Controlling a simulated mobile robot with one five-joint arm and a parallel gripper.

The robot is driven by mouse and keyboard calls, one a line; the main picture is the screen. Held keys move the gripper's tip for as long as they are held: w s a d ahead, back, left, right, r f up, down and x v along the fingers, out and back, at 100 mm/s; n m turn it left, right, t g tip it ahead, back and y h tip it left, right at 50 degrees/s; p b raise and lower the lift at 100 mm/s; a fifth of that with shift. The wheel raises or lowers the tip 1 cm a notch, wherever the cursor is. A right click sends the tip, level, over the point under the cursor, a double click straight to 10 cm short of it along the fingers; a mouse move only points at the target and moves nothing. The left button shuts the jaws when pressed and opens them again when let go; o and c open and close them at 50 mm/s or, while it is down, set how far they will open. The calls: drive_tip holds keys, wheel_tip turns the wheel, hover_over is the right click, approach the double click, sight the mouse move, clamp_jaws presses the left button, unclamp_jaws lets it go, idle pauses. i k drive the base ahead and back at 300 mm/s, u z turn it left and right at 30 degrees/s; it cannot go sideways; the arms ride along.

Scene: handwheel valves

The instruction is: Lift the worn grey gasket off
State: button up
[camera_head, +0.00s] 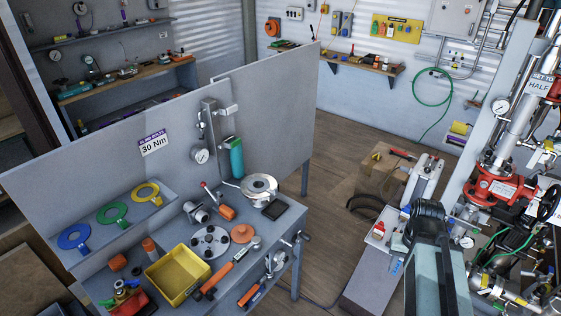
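A silver-grey round flange (260,186) with a raised ring on top sits at the back right of the grey workbench (232,290). A grey ring shows on its upper face; I cannot tell whether this ring is the worn gasket. A second grey disc (210,242) with bolt holes lies nearer the front, left of an orange disc (242,233). Blue (74,237), green (112,213) and yellow (147,193) rings with tabs lie on the bench's raised shelf. Part of my arm shows at the lower right, well apart from the bench. I cannot make out my gripper's fingers.
A yellow bin (178,274), an orange-handled torque wrench (222,272) and a teal cylinder (236,158) crowd the bench. A sign (153,143) reads 30 Nm. A cardboard box (385,175) and red-valved pipework (500,188) stand right. Wooden floor (322,195) is open between.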

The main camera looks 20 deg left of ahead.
sight(250, 183)
drive_tip(key=u, duration=0.05)
drive_tip(key=i, duration=1.55)
drive_tip(key=u, duration=4)
